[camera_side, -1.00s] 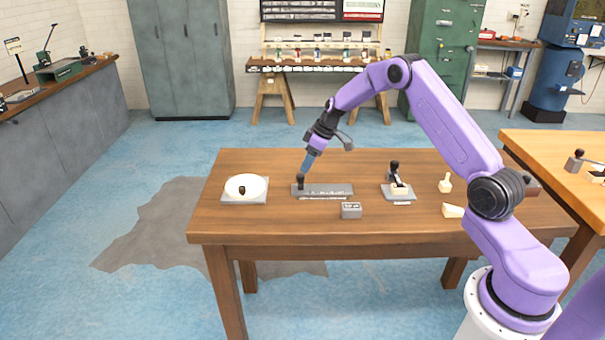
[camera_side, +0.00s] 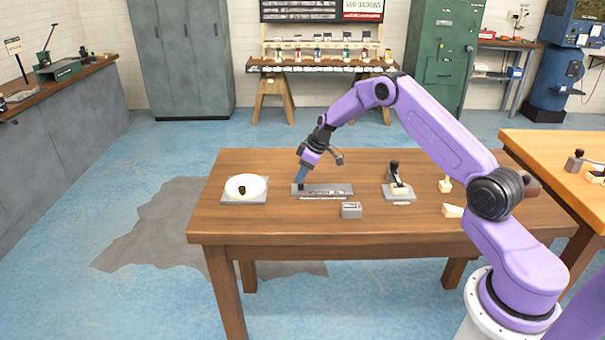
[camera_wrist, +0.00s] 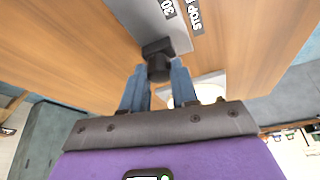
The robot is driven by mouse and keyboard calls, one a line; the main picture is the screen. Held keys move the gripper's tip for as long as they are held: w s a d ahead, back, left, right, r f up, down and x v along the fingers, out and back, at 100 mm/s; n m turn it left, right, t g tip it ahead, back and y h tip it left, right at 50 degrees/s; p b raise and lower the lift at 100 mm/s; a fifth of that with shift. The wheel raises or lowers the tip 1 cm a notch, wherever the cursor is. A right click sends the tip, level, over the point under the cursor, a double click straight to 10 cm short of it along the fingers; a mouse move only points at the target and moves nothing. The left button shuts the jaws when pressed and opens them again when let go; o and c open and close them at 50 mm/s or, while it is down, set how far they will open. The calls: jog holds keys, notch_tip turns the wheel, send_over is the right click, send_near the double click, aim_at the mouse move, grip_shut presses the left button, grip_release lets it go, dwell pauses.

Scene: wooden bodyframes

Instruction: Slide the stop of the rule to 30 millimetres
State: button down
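The rule (camera_side: 325,190) is a flat grey bar lying on the wooden table; it also shows in the wrist view (camera_wrist: 125,15), with a "30" label and a "STOP" label beside it. The stop (camera_wrist: 158,62) is a dark block with a round black knob, at the rule's left end in the side view, where my gripper mostly hides it. My gripper (camera_side: 299,182) is lowered over that end. In the wrist view its blue fingers (camera_wrist: 159,72) stand on either side of the knob and look open, with very little room beside it.
A white round dish (camera_side: 255,184) on a grey plate stands left of the rule. A small grey block (camera_side: 351,210) lies in front of it. A black-handled device (camera_side: 397,188) and pale wooden pieces (camera_side: 453,210) are to the right. The table's front left is clear.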

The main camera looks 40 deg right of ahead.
aim_at(312, 188)
jog(key=shift+s+d, duration=1.05)
jog(key=shift+s, duration=0.05)
jog(key=c, duration=0.9)
grip_release()
jog(key=shift+o, duration=0.2)
jog(key=v, duration=1.7)
jog(key=shift+r, duration=0.2)
jog(key=shift+s, duration=0.1)
